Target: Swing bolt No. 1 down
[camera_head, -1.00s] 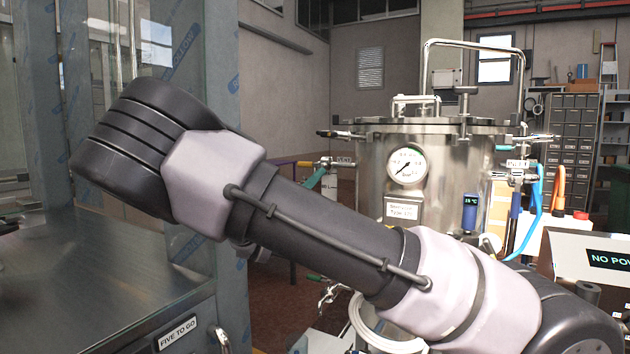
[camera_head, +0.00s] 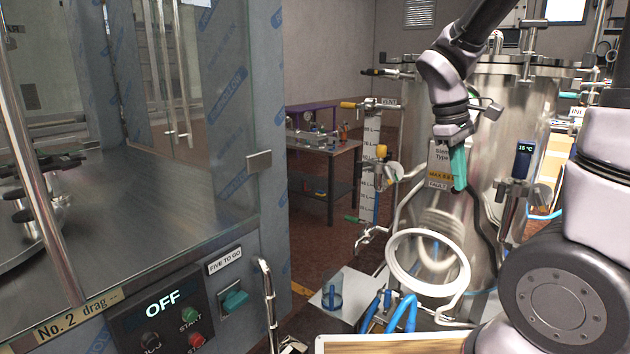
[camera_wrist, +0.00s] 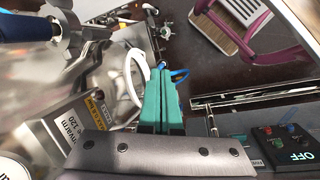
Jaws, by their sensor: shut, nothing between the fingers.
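The steel vessel (camera_head: 475,150) stands at the right of the head view. Its flanged lid (camera_head: 555,70) carries upright bolt-like fittings, one of them at the front rim (camera_head: 527,65). A black-tipped handle (camera_head: 382,72) sticks out left of the rim. No number shows on these, so I cannot tell which is bolt No. 1. My gripper (camera_head: 458,170) hangs before the vessel's front, below the lid, its teal fingers pointing down. In the wrist view its fingers (camera_wrist: 162,92) are together and empty. A steel fitting with a dark blue handle (camera_wrist: 28,27) shows at that view's upper left.
A steel cabinet with an OFF panel (camera_head: 165,305) fills the left. A valve column (camera_head: 370,160) stands left of the vessel. A low table (camera_head: 335,150) is behind.

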